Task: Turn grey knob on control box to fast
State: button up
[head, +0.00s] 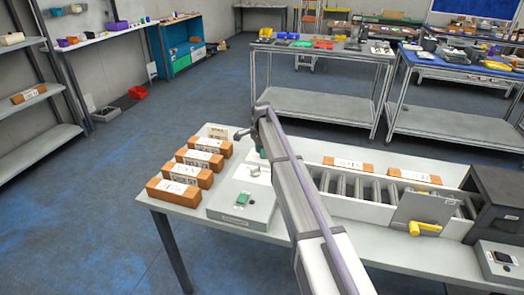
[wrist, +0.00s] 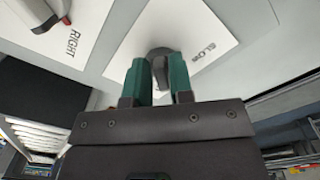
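The grey knob (wrist: 160,56) stands on a white label plate in the wrist view. The plate reads "SLOW" (wrist: 213,52) on its right side; no "FAST" marking shows. My gripper (wrist: 159,78) has its two green fingers on either side of the knob. A narrow gap shows between them, and I cannot tell whether they touch it. In the head view the control box (head: 236,208) is a pale grey box with a green button (head: 242,199). My gripper's green end (head: 262,153) shows just past it, mostly hidden behind my arm.
A second knob (wrist: 45,12) with a red mark and a "RIGHT" plate (wrist: 82,42) is at the wrist view's upper left. Several labelled brown boxes (head: 180,190) stand left of the control box. A roller conveyor (head: 350,187) lies right of my arm.

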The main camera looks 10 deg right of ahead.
jog(key=shift+o, duration=1.4)
jog(key=shift+r, duration=0.1)
notch_tip(320, 180, up, 11)
jog(key=p, duration=1.1)
jog(key=shift+f, duration=0.2)
jog(key=s+d+n, duration=0.1)
jog(key=s+n, duration=1.2)
jog(key=s, duration=2.8)
jog(key=shift+s+n, duration=0.2)
jog(key=shift+n, duration=0.1)
